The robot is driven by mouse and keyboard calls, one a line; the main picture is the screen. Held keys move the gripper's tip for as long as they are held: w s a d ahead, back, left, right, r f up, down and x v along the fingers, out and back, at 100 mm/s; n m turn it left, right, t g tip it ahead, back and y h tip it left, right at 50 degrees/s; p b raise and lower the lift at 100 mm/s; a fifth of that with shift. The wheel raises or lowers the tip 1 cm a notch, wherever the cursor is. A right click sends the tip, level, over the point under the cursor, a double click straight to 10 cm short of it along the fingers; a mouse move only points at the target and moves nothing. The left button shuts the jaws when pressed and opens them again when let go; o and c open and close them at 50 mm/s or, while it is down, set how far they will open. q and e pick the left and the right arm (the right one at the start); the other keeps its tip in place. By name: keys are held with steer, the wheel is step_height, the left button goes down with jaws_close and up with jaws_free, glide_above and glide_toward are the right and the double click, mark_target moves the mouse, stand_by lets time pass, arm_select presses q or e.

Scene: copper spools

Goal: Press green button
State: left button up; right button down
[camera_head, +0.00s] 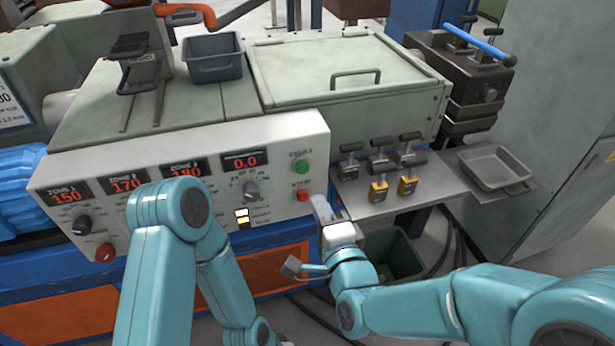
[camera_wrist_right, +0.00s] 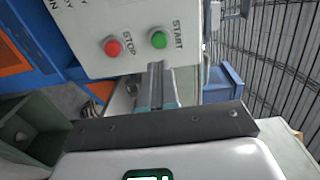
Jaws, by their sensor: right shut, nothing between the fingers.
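The green START button (camera_head: 301,165) is on the right end of the pale control panel, above the red STOP button (camera_head: 302,194). In the right wrist view the green button (camera_wrist_right: 158,40) is just beyond my right fingertips, with the red button (camera_wrist_right: 112,47) to its left. My right gripper (camera_head: 322,207) is shut and empty, below and a little right of the green button in the head view. In the wrist view its fingertips (camera_wrist_right: 160,66) show a gap to the button. My left arm is bent at the lower left; its gripper is out of view.
The control panel (camera_head: 225,208) has zone displays and knobs. A shelf with several small valves and a grey tray (camera_head: 495,167) is to the right. A dark green bin (camera_head: 400,255) stands below. A grey bin (camera_head: 213,71) sits on the machine top.

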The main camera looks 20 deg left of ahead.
mark_target(303, 170)
steer(key=x, duration=0.8)
steer(key=shift+w+a+p, duration=0.2)
steer(key=shift+w+p, duration=0.05)
steer(key=shift+p, duration=0.05)
